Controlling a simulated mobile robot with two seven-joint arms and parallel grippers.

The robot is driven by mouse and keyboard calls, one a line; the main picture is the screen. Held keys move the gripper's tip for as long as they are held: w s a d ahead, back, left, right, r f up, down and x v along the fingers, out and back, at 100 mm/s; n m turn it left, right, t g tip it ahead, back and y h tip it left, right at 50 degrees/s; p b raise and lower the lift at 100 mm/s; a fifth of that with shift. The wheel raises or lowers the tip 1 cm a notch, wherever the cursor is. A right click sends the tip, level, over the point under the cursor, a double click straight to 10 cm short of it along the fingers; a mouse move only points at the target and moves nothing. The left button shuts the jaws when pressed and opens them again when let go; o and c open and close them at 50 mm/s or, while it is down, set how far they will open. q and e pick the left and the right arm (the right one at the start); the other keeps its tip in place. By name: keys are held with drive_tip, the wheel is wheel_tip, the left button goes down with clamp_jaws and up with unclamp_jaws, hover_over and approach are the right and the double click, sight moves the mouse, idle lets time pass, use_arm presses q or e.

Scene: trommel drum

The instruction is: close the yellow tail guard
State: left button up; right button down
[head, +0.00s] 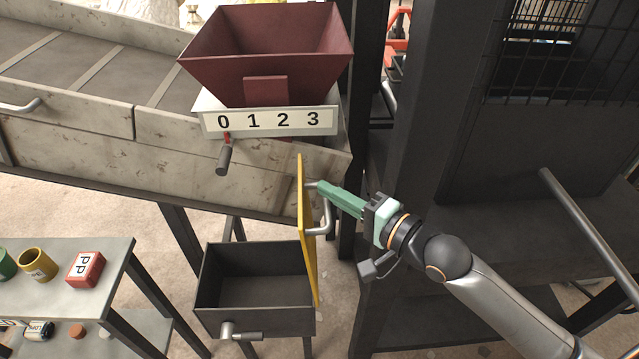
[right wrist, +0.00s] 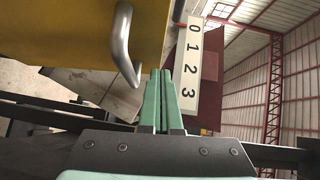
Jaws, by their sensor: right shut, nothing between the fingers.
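The yellow tail guard (head: 305,235) shows nearly edge-on in the head view, standing out from the end of the conveyor above the right side of a dark bin. A grey bar handle (head: 326,215) is on its right face. My right gripper (head: 322,188) is shut and empty, its green fingers at the upper end of the handle. In the right wrist view the guard (right wrist: 90,30) fills the upper left, with the handle (right wrist: 122,45) just left of the shut fingertips (right wrist: 162,75). I cannot tell whether they touch. My left gripper is not in view.
A dark open bin (head: 250,285) with a front lever stands below the guard. A maroon hopper (head: 265,55) sits above a 0-1-2-3 scale plate (head: 270,121) with a lever (head: 224,158). A shelf (head: 80,265) with cups and a red block is at left; a dark post (head: 425,120) stands right.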

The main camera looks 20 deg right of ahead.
sight(302, 176)
drive_tip(key=shift+x, duration=1.5)
